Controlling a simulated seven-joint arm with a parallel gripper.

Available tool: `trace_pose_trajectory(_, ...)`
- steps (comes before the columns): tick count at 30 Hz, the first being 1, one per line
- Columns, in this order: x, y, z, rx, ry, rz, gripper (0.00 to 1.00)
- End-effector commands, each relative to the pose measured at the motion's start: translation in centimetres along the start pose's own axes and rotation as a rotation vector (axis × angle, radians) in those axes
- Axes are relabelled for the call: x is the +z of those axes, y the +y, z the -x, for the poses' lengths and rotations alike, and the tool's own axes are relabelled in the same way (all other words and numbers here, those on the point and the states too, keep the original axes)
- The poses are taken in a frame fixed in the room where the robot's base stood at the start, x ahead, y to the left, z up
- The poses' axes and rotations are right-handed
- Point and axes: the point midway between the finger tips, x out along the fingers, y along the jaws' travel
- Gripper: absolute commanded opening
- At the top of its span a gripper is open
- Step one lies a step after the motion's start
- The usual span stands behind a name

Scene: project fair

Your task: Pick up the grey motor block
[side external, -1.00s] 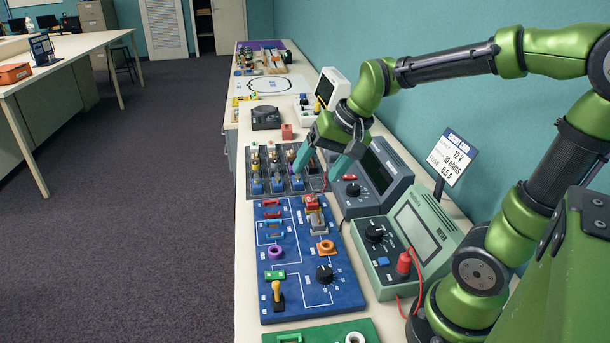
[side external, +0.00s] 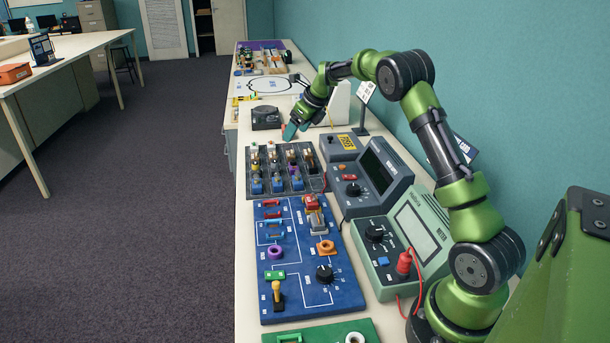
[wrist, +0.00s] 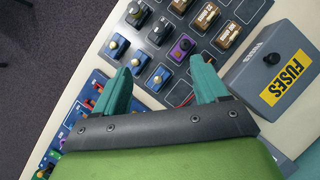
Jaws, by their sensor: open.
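My gripper (side external: 297,130) is open and empty, above the far edge of the dark component tray (side external: 243,185). In the wrist view its teal fingers (wrist: 161,70) are spread apart over the tray's small blocks. A blue-grey block with a pale knob (wrist: 160,76) lies between the fingertips in that picture, beside a blue block with a yellow knob (wrist: 138,62) and a purple block (wrist: 182,48). Dark grey blocks (wrist: 160,31) sit farther up. I cannot tell which block is the grey motor block. No block is held.
A grey fuses box (wrist: 272,76) stands right of the tray. A grey power unit (side external: 375,175) and a green meter (side external: 420,240) line the wall side. The blue circuit board (side external: 300,285) is nearer. A black round device (side external: 266,117) stands beyond the tray.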

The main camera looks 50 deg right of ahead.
Motion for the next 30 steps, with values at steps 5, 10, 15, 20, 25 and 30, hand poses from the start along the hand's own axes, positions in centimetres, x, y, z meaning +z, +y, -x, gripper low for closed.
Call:
trace_pose_trajectory(5,-0.1,0.1,-1.5,0.002,0.004,-0.042,0.73)
trace_pose_trajectory(10,-0.2,0.1,-5.2,0.003,0.006,-0.040,0.73)
trace_pose_trajectory(15,-0.1,0.1,-8.8,0.003,0.004,-0.039,0.73)
trace_pose_trajectory(20,-0.1,0.1,-11.0,0.001,0.002,-0.037,0.73)
trace_pose_trajectory(25,0.0,0.1,-12.0,0.002,0.002,-0.038,0.73)
trace_pose_trajectory(30,0.1,0.1,-14.2,0.002,0.003,-0.037,0.73)
